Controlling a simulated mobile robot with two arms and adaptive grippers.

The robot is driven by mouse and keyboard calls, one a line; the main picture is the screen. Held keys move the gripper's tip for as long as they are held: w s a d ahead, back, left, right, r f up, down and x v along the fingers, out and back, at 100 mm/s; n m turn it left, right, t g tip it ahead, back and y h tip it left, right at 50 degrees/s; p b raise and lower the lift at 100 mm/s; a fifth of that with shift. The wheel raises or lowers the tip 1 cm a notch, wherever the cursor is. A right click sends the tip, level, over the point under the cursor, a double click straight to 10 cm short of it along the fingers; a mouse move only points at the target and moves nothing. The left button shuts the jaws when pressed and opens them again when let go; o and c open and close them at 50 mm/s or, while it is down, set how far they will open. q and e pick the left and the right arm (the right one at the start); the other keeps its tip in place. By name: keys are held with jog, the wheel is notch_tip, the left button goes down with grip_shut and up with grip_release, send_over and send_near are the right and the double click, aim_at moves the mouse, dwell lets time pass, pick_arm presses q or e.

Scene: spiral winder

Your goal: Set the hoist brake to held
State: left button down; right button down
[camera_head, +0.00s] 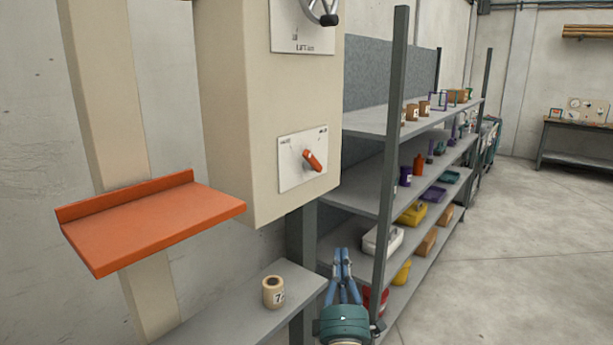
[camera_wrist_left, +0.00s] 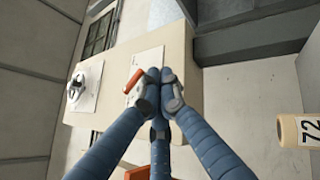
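The hoist brake appears to be the orange-red lever (camera_head: 313,160) on a white plate (camera_head: 290,171), low on the beige cabinet. The lever slants between upper left and lower right. Small labels sit at the plate's top left and top right, too small to read. My left gripper (camera_head: 342,252) has blue fingers drawn together with nothing between them. It is below and right of the lever, apart from it. In the left wrist view the lever (camera_wrist_left: 133,82) shows just left of the fingertips (camera_wrist_left: 160,75). My right gripper is not in view.
A handwheel (camera_head: 320,10) is higher on the cabinet. An orange shelf (camera_head: 150,225) juts out at left. A labelled roll (camera_head: 273,292) stands on the grey ledge below. A rack post (camera_head: 388,170) and loaded shelves are close on the right. The floor at right is clear.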

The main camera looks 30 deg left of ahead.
aim_at(313, 161)
pick_arm(q)
jog(key=s+a+r+n+g+y, duration=0.4)
jog(key=s+a+r+n+y, duration=0.1)
jog(key=r+n, duration=0.4)
jog(key=shift+a+r+y, duration=0.35)
jog(key=shift+r+y, duration=0.05)
jog(key=shift+y, duration=0.2)
jog(key=w+d+r+p+x, duration=0.1)
jog(key=p+x, duration=0.3)
jog(key=x, duration=0.9)
jog(key=shift+d, duration=0.55)
jog(key=shift+w+r, duration=0.1)
jog(key=shift+w, duration=0.1)
